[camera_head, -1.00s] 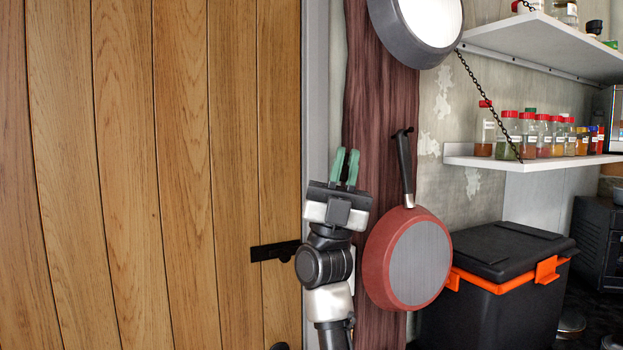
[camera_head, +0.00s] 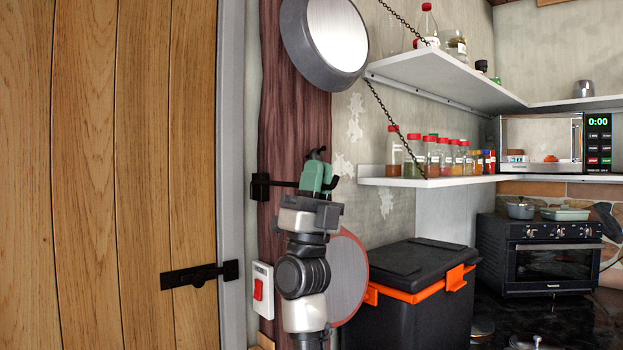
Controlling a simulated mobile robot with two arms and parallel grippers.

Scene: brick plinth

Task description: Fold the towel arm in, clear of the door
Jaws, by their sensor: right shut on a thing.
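The towel arm (camera_head: 283,184) is a thin black rod. It runs to the right from a black wall bracket (camera_head: 260,186) on the dark red wooden post, roughly level and away from the door. My right gripper (camera_head: 318,178), with green fingers, is shut on the rod near its far end, in front of the hanging red pan (camera_head: 348,272). The fingers hide the rod's tip and most of the pan's handle. The wooden door (camera_head: 120,120) stands at the left, with a black latch (camera_head: 200,275). My left gripper is not in view.
A grey pan (camera_head: 338,40) hangs above my right gripper. A white socket with a red switch (camera_head: 259,290) is on the post. Shelves with spice jars (camera_head: 430,157), a black cooler box (camera_head: 400,290) and an oven (camera_head: 540,260) fill the right side.

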